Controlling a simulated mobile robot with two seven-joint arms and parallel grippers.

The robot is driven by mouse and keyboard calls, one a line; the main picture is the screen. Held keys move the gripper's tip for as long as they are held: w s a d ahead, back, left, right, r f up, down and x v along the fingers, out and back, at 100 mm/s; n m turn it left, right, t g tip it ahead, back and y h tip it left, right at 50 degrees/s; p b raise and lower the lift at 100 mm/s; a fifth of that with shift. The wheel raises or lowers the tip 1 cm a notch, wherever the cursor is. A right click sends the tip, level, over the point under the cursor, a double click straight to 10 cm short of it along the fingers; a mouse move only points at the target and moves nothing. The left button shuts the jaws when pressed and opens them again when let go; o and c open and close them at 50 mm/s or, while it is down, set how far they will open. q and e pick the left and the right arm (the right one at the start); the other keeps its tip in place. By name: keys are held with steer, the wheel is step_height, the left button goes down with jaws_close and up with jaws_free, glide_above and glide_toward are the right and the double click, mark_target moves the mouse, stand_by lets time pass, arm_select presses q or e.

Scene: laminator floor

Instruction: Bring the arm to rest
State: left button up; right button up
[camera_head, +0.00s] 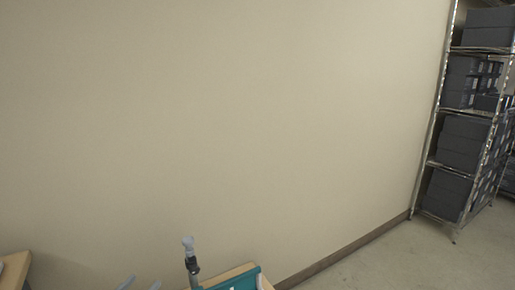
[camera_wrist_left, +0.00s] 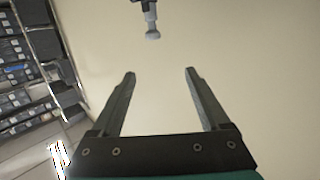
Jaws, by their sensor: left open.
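The rest of the left arm is hidden below the head view. My right gripper is in neither view.
A bare wall (camera_head: 220,120) fills the background. Metal shelving (camera_head: 430,160) holds grey boxes.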

arm_select(q)
steer(key=s+d+f+g+y+p, duration=0.1)
steer(key=s+f+g, duration=0.2)
steer(key=s+f, duration=0.55)
steer(key=s+d+f+g+y+p, duration=0.1)
steer(key=s+f+g+y, duration=0.3)
steer(key=f, duration=0.8)
steer(key=s+d+f+g, duration=0.2)
steer(key=s+d+f, duration=0.1)
steer(key=s, duration=0.8)
steer(key=s+d+f+g+h+p, duration=0.1)
steer(key=s+d+f+g, duration=0.2)
steer(key=s, duration=0.9)
steer(key=s+d+f+g+p, duration=0.1)
steer(key=s+d+f+g, duration=0.2)
steer(key=s+f, duration=0.4)
steer(key=s, duration=0.5)
steer(key=shift+d+h, duration=0.2)
steer(key=shift+h, duration=0.2)
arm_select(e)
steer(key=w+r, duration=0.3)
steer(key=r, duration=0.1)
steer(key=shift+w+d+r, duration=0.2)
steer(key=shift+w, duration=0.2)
arm_select(q)
steer(key=shift+f, duration=0.1)
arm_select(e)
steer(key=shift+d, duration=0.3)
